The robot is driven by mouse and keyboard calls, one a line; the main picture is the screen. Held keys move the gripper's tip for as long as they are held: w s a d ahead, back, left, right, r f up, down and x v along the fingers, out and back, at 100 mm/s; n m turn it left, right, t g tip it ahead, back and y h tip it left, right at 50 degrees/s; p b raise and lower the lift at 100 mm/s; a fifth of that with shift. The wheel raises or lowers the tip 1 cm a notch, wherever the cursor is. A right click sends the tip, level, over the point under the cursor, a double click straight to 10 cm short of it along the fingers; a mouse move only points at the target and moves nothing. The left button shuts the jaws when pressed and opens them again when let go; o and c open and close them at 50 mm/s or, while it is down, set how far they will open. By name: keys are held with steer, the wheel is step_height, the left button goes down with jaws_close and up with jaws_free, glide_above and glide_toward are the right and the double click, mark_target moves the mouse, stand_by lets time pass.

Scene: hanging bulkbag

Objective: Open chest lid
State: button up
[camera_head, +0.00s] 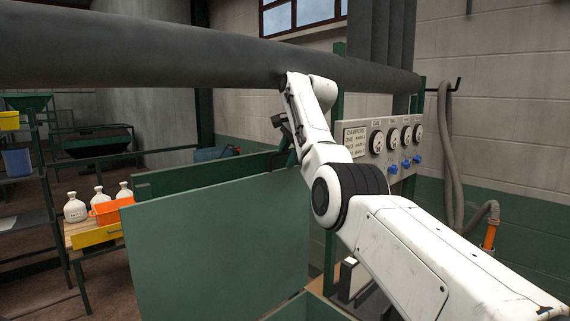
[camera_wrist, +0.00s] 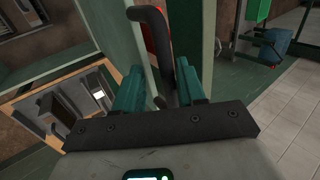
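The large green chest lid (camera_head: 220,245) stands steeply raised in the head view, its broad face towards me. The chest (camera_head: 308,306) shows partly below it at the bottom, and its wood-edged opening (camera_wrist: 22,98) appears at the left of the wrist view. A dark bent handle (camera_wrist: 158,35) rises between the teal fingers of my gripper (camera_wrist: 160,70). The fingers stand apart, with a gap beside the handle, so my gripper is open around it. In the head view my gripper (camera_head: 288,150) is at the lid's upper right edge, partly hidden by my arm.
A thick grey pipe (camera_head: 150,50) crosses above the lid. A damper panel (camera_head: 380,140) with dials and blue knobs stands close behind my arm. White bottles (camera_head: 75,208) and an orange bin (camera_head: 112,210) are at left. Open tiled floor (camera_wrist: 285,115) shows at right in the wrist view.

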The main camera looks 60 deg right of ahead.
steer(key=b+v, duration=0.1)
steer(key=v, duration=0.7)
steer(key=shift+r+b, duration=0.25)
steer(key=shift+b, duration=0.1)
steer(key=shift+s+a, duration=0.1)
steer(key=shift+s, duration=0.05)
